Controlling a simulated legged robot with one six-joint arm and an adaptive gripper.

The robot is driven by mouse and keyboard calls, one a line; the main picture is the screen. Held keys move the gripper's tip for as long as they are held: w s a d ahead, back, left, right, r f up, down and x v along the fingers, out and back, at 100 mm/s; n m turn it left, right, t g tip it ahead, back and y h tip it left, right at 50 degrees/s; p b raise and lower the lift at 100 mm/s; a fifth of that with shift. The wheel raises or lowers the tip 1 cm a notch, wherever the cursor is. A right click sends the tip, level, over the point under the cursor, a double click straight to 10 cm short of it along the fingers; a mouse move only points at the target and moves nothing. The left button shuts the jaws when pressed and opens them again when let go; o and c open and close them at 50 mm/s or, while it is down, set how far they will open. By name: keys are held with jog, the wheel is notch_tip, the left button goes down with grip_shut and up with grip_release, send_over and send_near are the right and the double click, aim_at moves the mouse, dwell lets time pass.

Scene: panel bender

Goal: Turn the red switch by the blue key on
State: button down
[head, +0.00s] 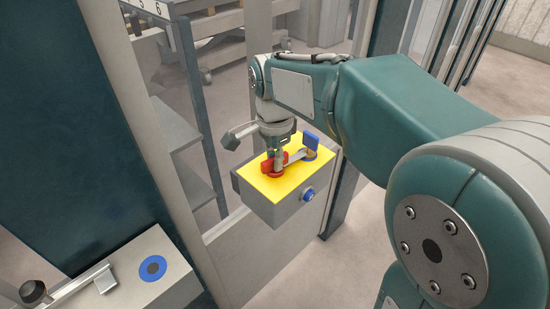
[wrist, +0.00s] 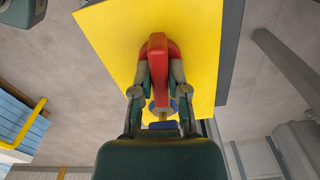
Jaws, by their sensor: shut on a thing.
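The red switch (head: 268,168) sits on the yellow top (head: 290,182) of a grey box (head: 260,205). In the wrist view the red switch (wrist: 157,48) runs lengthwise between the two fingers of my gripper (wrist: 159,72), which is shut on its handle. My gripper (head: 279,157) comes down on the switch from above in the head view. The blue key (head: 311,141) stands in its blue base beside the switch, to the right. In the wrist view the blue key (wrist: 160,126) is partly hidden by my gripper.
A blue button (head: 307,195) is on the box's side. The box is at a light metal post and panel (head: 240,262). A grey unit with a blue ring (head: 153,268) and a black-knobbed lever (head: 34,292) is at lower left. Open floor lies behind.

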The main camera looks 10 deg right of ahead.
aim_at(272, 158)
jog(key=shift+f, duration=0.1)
jog(key=c, duration=0.7)
grip_release()
jog(key=shift+a, duration=0.1)
jog(key=shift+o, duration=0.3)
jog(key=shift+a, duration=0.1)
notch_tip(272, 158, up, 12)
